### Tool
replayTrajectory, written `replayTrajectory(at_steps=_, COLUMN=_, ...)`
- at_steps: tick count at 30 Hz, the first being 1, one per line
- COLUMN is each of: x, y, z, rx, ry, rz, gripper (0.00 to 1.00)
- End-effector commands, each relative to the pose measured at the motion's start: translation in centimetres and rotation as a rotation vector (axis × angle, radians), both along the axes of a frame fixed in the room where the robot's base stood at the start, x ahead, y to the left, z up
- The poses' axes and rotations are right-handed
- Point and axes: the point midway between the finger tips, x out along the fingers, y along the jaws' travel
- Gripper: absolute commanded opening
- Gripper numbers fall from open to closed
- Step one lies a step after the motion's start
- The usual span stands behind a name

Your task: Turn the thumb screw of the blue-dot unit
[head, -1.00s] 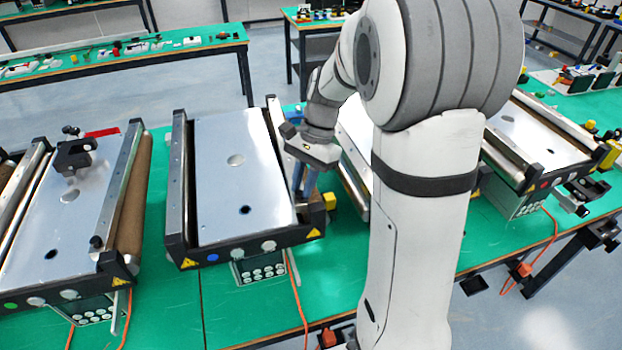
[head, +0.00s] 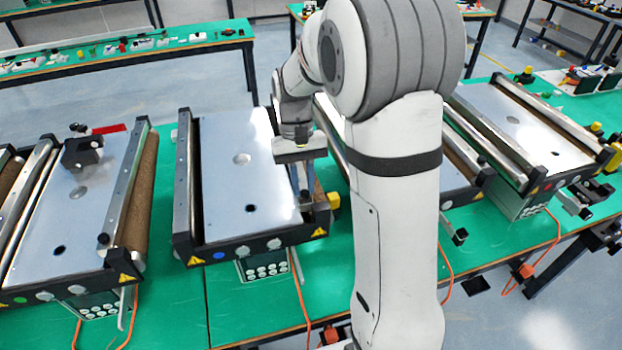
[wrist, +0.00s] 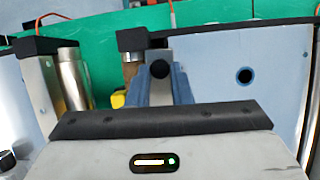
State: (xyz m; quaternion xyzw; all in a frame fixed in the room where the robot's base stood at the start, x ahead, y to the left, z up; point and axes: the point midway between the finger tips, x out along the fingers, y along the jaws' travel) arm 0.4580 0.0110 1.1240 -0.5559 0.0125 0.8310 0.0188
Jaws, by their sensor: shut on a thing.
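The blue-dot unit is a small conveyor (head: 222,205) with a pale plate and a blue dot (head: 219,256) on its black front end. My gripper (head: 305,193) points down at the front of its right rail. In the wrist view, a round black thumb screw (wrist: 159,69) sits between the bluish fingers of my gripper (wrist: 160,85), which are shut on it.
A green-dot conveyor (head: 70,200) with a black bracket (head: 82,152) stands to the left. Another conveyor (head: 520,125) stands to the right. A yellow knob (head: 333,201) juts out right beside my gripper. Orange cables hang in front.

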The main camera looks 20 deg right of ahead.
Motion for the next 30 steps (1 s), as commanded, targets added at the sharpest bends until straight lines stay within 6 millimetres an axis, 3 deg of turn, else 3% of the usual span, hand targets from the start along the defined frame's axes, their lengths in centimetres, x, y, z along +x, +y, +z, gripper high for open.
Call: replayTrajectory(at_steps=30, x=-0.47, y=0.91, z=-0.07, rx=0.000, ry=0.001, rz=0.921, gripper=0.00)
